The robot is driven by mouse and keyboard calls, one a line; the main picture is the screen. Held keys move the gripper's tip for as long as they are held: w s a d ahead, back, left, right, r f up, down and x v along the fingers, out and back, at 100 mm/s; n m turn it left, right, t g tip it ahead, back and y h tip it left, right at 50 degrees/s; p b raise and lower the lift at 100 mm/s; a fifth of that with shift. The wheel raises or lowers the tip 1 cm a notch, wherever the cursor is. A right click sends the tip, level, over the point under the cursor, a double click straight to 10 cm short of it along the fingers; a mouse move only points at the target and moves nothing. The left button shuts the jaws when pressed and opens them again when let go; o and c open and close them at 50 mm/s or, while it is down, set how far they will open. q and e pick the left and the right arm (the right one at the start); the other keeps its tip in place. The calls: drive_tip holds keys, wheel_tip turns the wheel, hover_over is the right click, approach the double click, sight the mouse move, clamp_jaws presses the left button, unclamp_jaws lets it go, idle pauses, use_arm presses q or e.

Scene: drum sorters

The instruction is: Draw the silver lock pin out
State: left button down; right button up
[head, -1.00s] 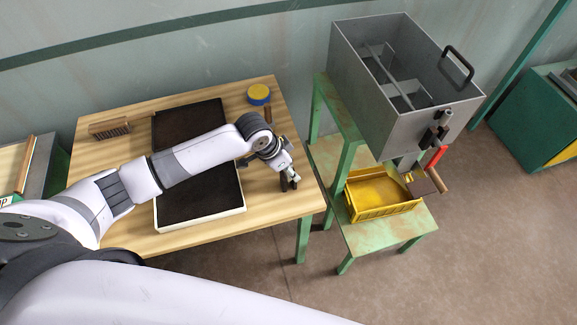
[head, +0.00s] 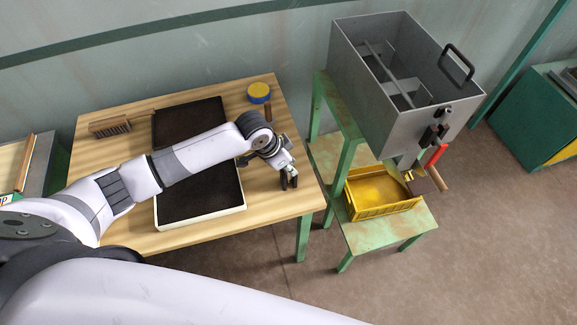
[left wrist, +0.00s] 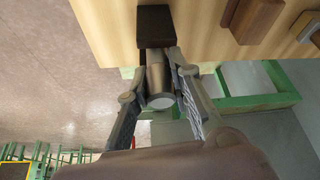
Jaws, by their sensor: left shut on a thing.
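My left gripper (head: 288,182) is over the right end of the wooden table in the head view. In the left wrist view its fingers (left wrist: 163,100) are shut on a short grey cylinder (left wrist: 156,76) with a pale round end. A dark brown block (left wrist: 155,25) adjoins the cylinder's far end. I cannot tell for sure that the cylinder is the silver lock pin. The grey metal hopper (head: 365,100) stands to the right, apart from my gripper, with black fittings (head: 434,133) and a red lever (head: 437,156) on its front. No lock pin is clear there. My right gripper is out of view.
A yellow crate (head: 385,205) sits on the green stand (head: 375,240) under the hopper. A floor gap separates table and stand.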

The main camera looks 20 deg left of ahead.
use_arm(q)
drive_tip(key=shift+r, duration=0.15)
drive_tip(key=shift+w+r, duration=0.1)
drive_tip(key=shift+r, duration=0.15)
wheel_tip(320, 180, up, 19)
drive_tip(key=b, duration=0.3)
drive_tip(key=shift+r, duration=0.15)
drive_tip(key=shift+r, duration=0.1)
